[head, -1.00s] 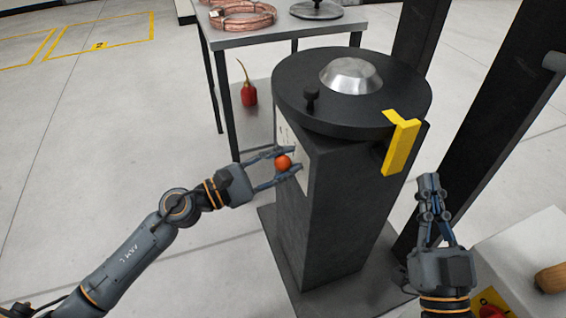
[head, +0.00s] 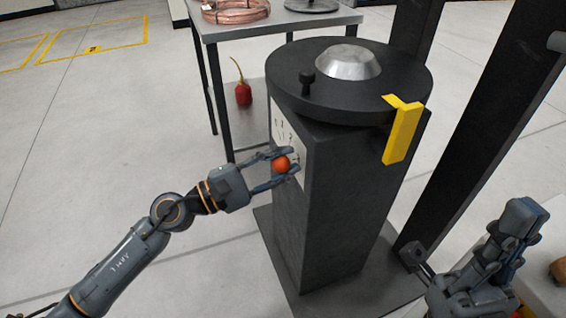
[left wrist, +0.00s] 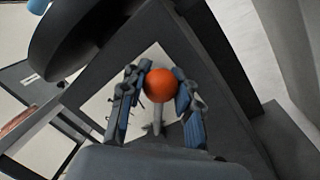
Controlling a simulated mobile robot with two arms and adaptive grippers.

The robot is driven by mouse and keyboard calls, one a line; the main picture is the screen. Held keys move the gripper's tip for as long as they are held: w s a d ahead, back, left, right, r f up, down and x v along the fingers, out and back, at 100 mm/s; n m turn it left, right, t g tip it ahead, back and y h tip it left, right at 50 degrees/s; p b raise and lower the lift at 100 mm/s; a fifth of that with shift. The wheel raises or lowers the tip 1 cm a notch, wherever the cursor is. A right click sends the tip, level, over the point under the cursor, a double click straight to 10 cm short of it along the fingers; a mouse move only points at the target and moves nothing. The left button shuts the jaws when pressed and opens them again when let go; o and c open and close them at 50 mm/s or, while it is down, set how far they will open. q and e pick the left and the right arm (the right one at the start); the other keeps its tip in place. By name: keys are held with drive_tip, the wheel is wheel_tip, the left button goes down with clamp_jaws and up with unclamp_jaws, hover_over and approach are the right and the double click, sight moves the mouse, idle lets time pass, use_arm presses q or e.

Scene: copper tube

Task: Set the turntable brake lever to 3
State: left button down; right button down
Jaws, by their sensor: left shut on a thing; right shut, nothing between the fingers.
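The turntable (head: 300,100) is a dark round disc with a silver hub, on a dark pedestal (head: 345,200). A white scale plate (head: 285,130) with dark marks is on the pedestal's left face. The brake lever's orange ball knob (head: 282,164) is in front of that plate. My left gripper (head: 284,168) is shut on the knob, one finger on each side. In the left wrist view the orange knob (left wrist: 159,85) sits between the fingertips, with a grey lever rod below it. The numbers are too small to read. My right gripper (head: 525,215) is shut and empty at the lower right.
A yellow bracket (head: 403,132) hangs at the turntable's right edge, and a small black knob (head: 307,82) stands on the disc. A table (head: 290,30) with copper coils (head: 236,10) is behind. Dark posts stand right.

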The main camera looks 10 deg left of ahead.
use_arm(q)
drive_tip(key=shift+s+f, duration=0.1)
drive_tip(key=shift+f, duration=0.15)
drive_tip(key=c, duration=1.3)
unclamp_jaws()
drive_tip(key=o, duration=0.4)
drive_tip(key=shift+s, duration=0.1)
drive_tip(key=shift+c, duration=0.2)
drive_tip(key=shift+a+r, duration=0.1)
drive_tip(key=v, duration=1.2)
